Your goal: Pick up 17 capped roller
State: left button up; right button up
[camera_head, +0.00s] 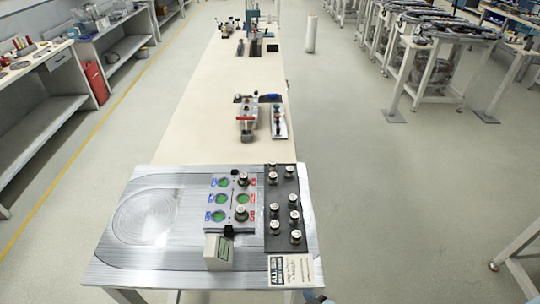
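Several small metal capped rollers stand on a black tray (283,187) at the right side of the metal-topped table. One is near its back edge (273,178), and another roller (295,237) is near its front. Two more rollers stand on the grey fixture plate (232,199) with green round spots: one at the back right (242,179) and one at the front right (241,212). The number 17 is too small to make out on any roller. Neither gripper can be made out; only small dark and bluish parts show at the bottom edge.
The metal table (120,250) has a bare ringed area at left. A pale box (217,251) and a printed card (291,270) lie at its front. A long cream bench (195,120) with fixtures runs behind. The grey floor at right is open.

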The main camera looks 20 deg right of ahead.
aim_at(296, 236)
jog(key=z, duration=0.95)
